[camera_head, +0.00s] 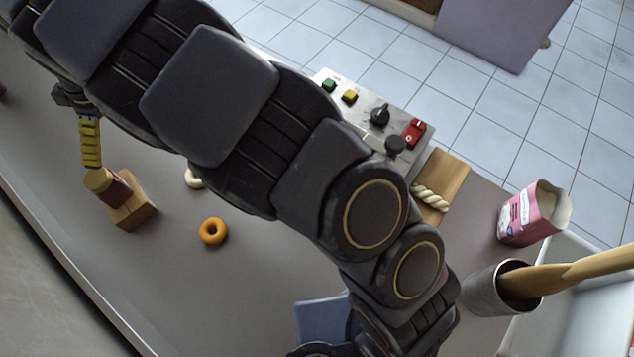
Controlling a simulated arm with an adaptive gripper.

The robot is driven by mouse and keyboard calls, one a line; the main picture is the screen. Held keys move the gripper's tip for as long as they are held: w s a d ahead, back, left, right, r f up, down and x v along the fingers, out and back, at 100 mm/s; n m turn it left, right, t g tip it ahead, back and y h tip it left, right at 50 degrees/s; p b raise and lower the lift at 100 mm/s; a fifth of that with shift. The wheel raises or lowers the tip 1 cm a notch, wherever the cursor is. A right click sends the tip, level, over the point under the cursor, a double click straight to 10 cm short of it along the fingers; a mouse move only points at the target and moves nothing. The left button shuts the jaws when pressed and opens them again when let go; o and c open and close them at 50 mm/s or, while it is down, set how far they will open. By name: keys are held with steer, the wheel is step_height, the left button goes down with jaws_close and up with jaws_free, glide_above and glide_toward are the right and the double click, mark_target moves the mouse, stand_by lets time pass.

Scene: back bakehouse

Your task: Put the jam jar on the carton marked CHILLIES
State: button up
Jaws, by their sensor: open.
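The jam jar (117,190), dark red with a tan lid, appears to stand upright on a small brown box (143,212) at the left of the work surface. The box looks like a carton, but no CHILLIES marking can be read on it. The jar hides part of the box's top. My gripper (92,164), with yellow ridged fingers, points down just above the jar's lid. It is open with nothing held. Its fingers overlap in this view, so the exact gap to the lid cannot be told.
An orange ring (212,232) and a pale ring (193,179) lie right of the box. A control panel (360,112), a board (446,178) with a twisted pastry, a pink bag (525,215) and a metal pot (493,289) stand farther right. My arm crosses above the surface.

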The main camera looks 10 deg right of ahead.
steer(key=s+d+r+m+h, duration=0.1)
steer(key=d+r+m, duration=0.3)
steer(key=d, duration=0.8)
steer(key=s+d+r+m+h, duration=0.1)
steer(key=d+r+m, duration=0.3)
steer(key=d, duration=0.7)
steer(key=s+d+m+g, duration=0.1)
steer(key=s+d+m, duration=0.3)
steer(key=s+d, duration=0.4)
steer(key=s+d+m+g+h, duration=0.1)
steer(key=s+d+m, duration=0.3)
steer(key=s, duration=0.9)
steer(key=d, duration=0.3)
steer(key=shift+d+r, duration=0.25)
steer(key=shift+d, duration=0.1)
steer(key=shift+a, duration=0.1)
